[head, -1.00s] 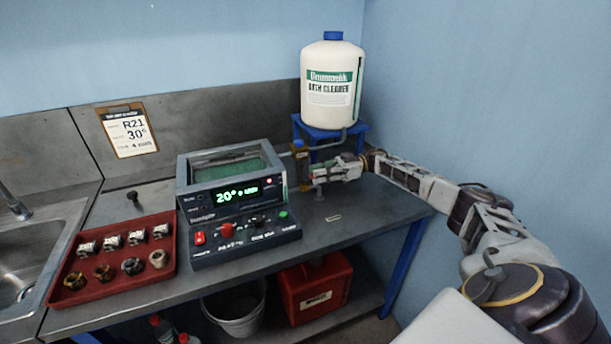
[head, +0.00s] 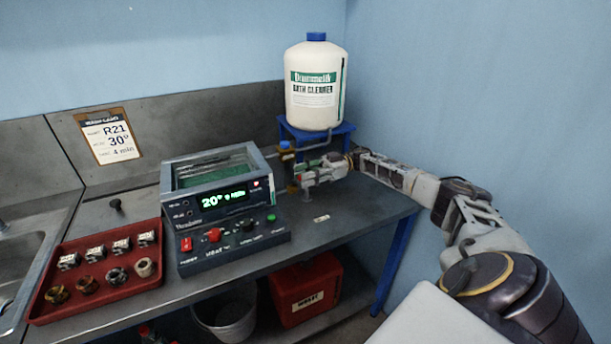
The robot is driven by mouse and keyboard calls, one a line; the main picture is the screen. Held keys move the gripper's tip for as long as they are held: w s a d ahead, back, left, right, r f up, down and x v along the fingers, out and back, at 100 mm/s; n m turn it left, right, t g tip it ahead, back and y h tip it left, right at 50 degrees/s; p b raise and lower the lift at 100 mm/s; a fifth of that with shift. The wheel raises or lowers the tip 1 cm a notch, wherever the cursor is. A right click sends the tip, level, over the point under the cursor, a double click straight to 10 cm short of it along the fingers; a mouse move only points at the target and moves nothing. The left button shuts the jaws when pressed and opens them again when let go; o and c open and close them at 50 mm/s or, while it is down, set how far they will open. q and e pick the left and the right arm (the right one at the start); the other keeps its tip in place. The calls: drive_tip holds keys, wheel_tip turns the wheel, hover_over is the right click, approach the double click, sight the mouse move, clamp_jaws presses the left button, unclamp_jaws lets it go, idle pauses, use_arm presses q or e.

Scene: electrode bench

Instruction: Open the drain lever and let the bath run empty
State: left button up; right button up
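The bath (head: 222,200) is a grey box with a glass-like lid, greenish inside and a lit display reading 20°. A brass fitting with a blue cap (head: 285,146) stands at its right side, on the pipe from the cleaner stand. My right gripper (head: 303,178) is at the bath's right side, just below and right of this fitting. A small red part (head: 297,181) shows by its fingertips. I cannot tell whether this is the drain lever or whether the fingers hold it. The liquid level is not clear. My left gripper is out of view.
A white cleaner jug (head: 315,88) stands on a blue stand (head: 343,128) behind my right gripper. A red tray (head: 148,275) with several small parts lies left of the bath. A red waste can (head: 306,290) and a bucket (head: 228,318) are below the bench.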

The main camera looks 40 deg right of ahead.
drive_tip(key=shift+v, duration=0.8)
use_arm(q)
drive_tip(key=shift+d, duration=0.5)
use_arm(e)
drive_tip(key=shift+v, duration=2.9)
drive_tip(key=shift+s, duration=0.1)
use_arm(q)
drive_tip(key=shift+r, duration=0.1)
use_arm(e)
drive_tip(key=shift+r, duration=0.15)
use_arm(q)
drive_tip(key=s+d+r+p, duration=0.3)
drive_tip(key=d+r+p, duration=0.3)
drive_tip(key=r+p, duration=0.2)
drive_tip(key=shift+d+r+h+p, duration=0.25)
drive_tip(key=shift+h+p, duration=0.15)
drive_tip(key=shift+p, duration=0.3)
use_arm(e)
wheel_tip(320, 180, up, 9)
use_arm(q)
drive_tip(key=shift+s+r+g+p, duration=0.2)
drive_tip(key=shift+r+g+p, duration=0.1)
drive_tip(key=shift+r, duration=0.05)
use_arm(e)
drive_tip(key=shift+r, duration=0.4)
